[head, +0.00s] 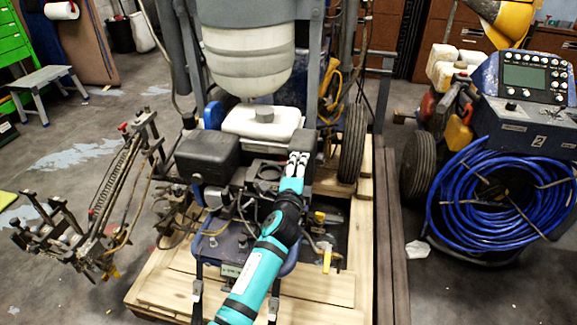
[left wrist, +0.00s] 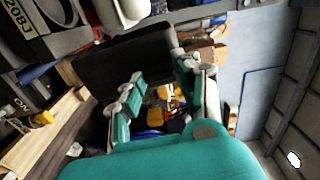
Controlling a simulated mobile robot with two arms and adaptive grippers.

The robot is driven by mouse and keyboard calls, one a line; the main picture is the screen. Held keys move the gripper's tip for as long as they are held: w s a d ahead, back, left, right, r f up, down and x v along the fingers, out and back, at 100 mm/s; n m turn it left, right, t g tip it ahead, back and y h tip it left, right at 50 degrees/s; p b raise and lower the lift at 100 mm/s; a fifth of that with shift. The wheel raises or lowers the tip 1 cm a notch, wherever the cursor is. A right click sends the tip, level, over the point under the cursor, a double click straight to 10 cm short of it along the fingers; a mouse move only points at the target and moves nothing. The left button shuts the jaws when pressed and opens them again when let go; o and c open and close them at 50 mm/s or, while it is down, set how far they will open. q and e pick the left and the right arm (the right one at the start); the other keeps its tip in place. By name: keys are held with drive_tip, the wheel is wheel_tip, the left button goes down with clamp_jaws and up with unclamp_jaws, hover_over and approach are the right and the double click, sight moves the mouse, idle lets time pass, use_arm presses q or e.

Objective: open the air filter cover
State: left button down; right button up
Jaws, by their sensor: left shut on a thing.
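The air filter cover appears to be the dark box (head: 308,141) on the right side of the engine, partly hidden behind my left gripper. My left gripper (head: 298,158) reaches up from the bottom of the head view, its fingertips at this box. In the left wrist view the dark cover (left wrist: 122,58) lies just past the fingertips of my left gripper (left wrist: 158,70). The fingers are spread around part of it and shut on it. Whether the cover is lifted or tilted from its seat cannot be told. My right gripper is not in view.
A matching black box (head: 207,150) sits on the engine's left. A white tank (head: 262,122) stands behind, and a black wheel (head: 353,143) stands to the right. Everything rests on a wooden pallet (head: 170,285). A coiled blue hose (head: 495,200) hangs on a machine at right.

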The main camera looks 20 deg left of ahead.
use_arm(q)
drive_tip(key=shift+w+d+f+m+b, duration=0.1)
drive_tip(key=shift+d+f+m+b, duration=0.2)
drive_tip(key=shift+d+m, duration=0.4)
drive_tip(key=shift+d+f+m+b, duration=0.25)
drive_tip(key=shift+d+f+m, duration=0.05)
drive_tip(key=shift+d+m, duration=0.35)
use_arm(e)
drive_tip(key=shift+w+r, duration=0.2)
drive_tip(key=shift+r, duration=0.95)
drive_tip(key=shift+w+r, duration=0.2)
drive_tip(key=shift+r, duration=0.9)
use_arm(q)
drive_tip(key=c, duration=0.9)
unclamp_jaws()
drive_tip(key=s, duration=1.2)
drive_tip(key=shift+d, duration=0.3)
